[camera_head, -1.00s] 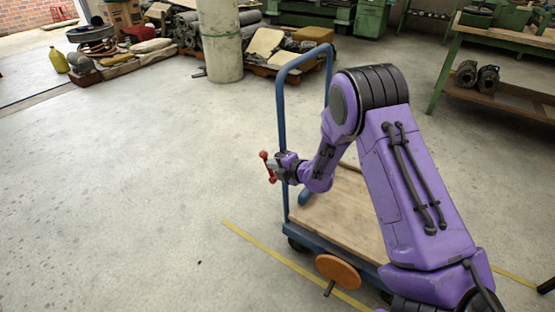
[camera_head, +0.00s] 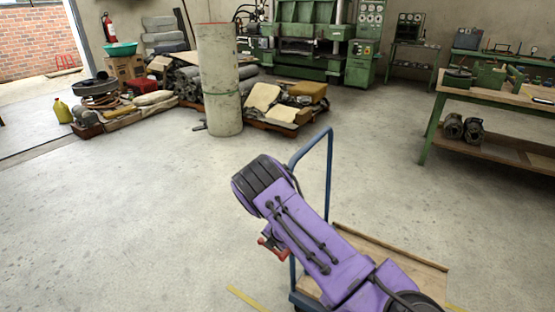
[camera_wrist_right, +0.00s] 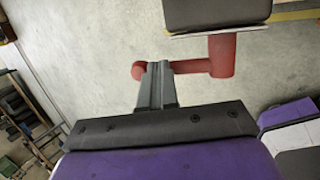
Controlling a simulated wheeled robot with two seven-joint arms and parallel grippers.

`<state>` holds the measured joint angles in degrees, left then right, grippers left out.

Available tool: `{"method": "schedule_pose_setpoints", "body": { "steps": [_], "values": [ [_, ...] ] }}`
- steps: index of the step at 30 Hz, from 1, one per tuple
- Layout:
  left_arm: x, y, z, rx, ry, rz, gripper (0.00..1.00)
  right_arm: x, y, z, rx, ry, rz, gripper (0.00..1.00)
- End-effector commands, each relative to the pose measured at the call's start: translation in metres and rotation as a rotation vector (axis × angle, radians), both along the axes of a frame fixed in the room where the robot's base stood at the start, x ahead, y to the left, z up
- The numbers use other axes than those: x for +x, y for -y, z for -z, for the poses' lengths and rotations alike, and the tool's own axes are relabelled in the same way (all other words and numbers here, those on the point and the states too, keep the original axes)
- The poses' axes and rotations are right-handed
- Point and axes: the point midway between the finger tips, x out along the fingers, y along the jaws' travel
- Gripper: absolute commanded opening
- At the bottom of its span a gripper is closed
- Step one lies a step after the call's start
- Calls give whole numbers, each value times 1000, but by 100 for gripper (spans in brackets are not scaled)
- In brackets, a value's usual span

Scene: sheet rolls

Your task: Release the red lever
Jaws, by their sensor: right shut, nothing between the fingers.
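The red lever (camera_head: 272,244) shows small at the left of my right arm in the head view, beside the blue cart handle. In the right wrist view the red lever (camera_wrist_right: 198,67) is a bar with a round knob at its left end and a thick upright post at its right. The post meets a dark block (camera_wrist_right: 216,14) above. My right gripper (camera_wrist_right: 155,72) has its grey fingers together, overlapping the bar near the knob in the picture. Whether they touch it I cannot tell. In the head view my arm mostly hides this gripper. My left gripper is out of view.
A cart (camera_head: 420,268) with a wooden deck and blue handle stands behind my arm. A concrete pillar (camera_head: 219,85) stands farther back, with piled goods around it. A green workbench (camera_head: 500,95) is at right. The floor at left is clear.

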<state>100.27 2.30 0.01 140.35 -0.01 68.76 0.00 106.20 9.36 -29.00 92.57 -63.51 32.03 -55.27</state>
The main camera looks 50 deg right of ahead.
Motion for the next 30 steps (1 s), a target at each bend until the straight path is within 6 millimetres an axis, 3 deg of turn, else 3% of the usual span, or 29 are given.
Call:
{"method": "schedule_pose_setpoints", "body": {
  "steps": [12, 30],
  "values": [
    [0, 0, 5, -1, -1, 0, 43, 21, -15, 15, 0, 3, -27, 0],
    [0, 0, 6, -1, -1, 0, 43, 21, -15, 19, 3, 3, -25, 0]
  ]
}}
